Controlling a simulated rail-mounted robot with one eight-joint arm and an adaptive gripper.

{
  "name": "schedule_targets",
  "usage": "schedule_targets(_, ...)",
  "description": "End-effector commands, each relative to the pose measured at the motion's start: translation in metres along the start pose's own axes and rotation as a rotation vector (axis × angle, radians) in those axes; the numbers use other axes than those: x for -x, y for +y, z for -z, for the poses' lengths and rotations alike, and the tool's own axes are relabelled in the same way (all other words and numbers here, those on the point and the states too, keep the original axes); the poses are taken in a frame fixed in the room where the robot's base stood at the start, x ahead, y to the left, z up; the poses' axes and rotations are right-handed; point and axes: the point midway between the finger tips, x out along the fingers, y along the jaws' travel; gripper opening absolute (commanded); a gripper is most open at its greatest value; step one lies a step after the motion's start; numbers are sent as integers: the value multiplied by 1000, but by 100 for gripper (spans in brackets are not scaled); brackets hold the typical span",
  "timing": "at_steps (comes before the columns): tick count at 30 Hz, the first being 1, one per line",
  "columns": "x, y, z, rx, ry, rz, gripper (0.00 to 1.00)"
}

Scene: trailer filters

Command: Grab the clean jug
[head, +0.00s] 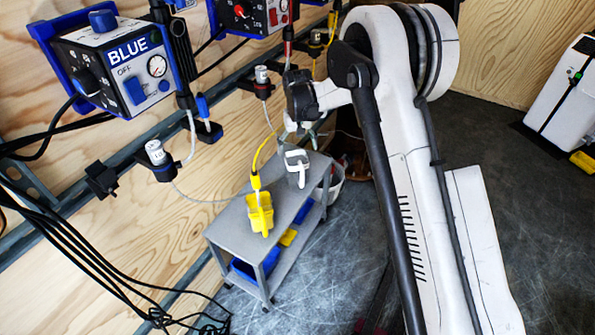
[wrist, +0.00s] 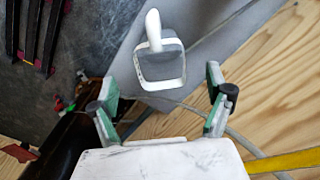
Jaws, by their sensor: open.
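My gripper (head: 303,134) is at the far end of the cart, close to the jug. In the wrist view my gripper (wrist: 161,94) is open and empty, its fingers spread wider than the jug. The jug lies ahead of the fingertips, roughly centred between them. I see no contact.
A yellow jug (head: 260,212) stands on the cart top, nearer the camera, with a yellow cable above it. The plywood wall (head: 160,255) is left of the cart. A blue control box (head: 118,65) and hoses hang there. Floor right of the cart is partly clear.

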Motion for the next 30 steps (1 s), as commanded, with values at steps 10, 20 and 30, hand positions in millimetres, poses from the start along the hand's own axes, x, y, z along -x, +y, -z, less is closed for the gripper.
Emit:
schedule_targets(10, -37, 0, 1, 0, 0, 0, 84)
schedule_targets(20, -79, 1, 5, 0, 0, 0, 84)
schedule_targets(30, -83, 1, 4, 0, 0, 0, 77)
